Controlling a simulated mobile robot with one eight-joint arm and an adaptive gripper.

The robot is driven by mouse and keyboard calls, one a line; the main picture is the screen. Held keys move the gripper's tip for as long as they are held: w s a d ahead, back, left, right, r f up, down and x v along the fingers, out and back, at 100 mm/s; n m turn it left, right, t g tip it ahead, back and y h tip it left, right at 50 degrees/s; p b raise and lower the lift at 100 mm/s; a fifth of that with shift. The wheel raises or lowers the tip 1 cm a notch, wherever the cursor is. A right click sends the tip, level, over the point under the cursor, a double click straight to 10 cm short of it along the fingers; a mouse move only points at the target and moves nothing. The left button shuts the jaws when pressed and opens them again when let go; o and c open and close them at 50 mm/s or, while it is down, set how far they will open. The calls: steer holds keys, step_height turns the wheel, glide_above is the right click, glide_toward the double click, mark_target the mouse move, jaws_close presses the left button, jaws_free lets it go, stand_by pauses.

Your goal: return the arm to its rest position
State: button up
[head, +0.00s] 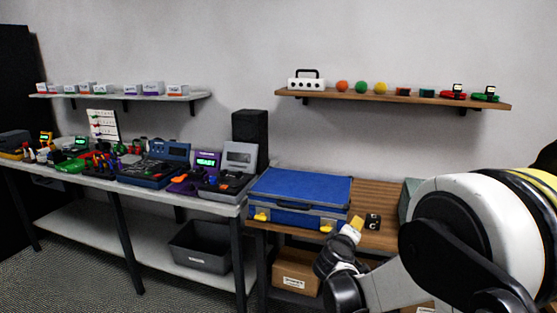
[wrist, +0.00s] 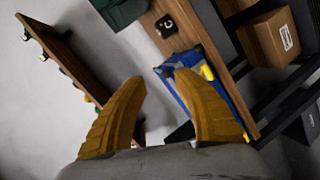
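My arm (head: 468,235) reaches in from the right side of the head view, with its white and black links bent. My gripper (head: 352,228) is in front of the wooden bench's front edge, near the right end of the blue case, and its yellow fingers partly show. In the wrist view my gripper (wrist: 161,77) has its two yellow fingers apart with nothing held between them. The wrist view is tilted, with the bench and the wall shelf running steeply through it.
The closed blue case (head: 300,190) lies on the wooden bench (head: 378,195), with a small black device (head: 373,221) beside it. A cardboard box (head: 296,271) stands below. A grey bench (head: 215,198) with tool cases is at left. A wooden shelf (head: 390,97) hangs above.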

steer(key=s+d+r+m+g+y, duration=0.1)
steer(key=s+r+m+g, duration=0.15)
steer(key=s, duration=0.65)
steer(key=s+d+r+m+g+y, duration=0.1)
steer(key=s+r+m, duration=0.2)
steer(key=s, duration=0.6)
steer(key=s+a+f+m+g+y, duration=0.1)
steer(key=s+a+y, duration=0.1)
steer(key=s, duration=0.7)
steer(key=s+a+f+m+g+y, duration=0.1)
steer(key=s+a+f+y, duration=0.1)
steer(key=s, duration=0.8)
steer(key=shift+a+f+m+g, duration=0.2)
steer(key=shift+a+m+g, duration=0.15)
steer(key=shift+a, duration=0.4)
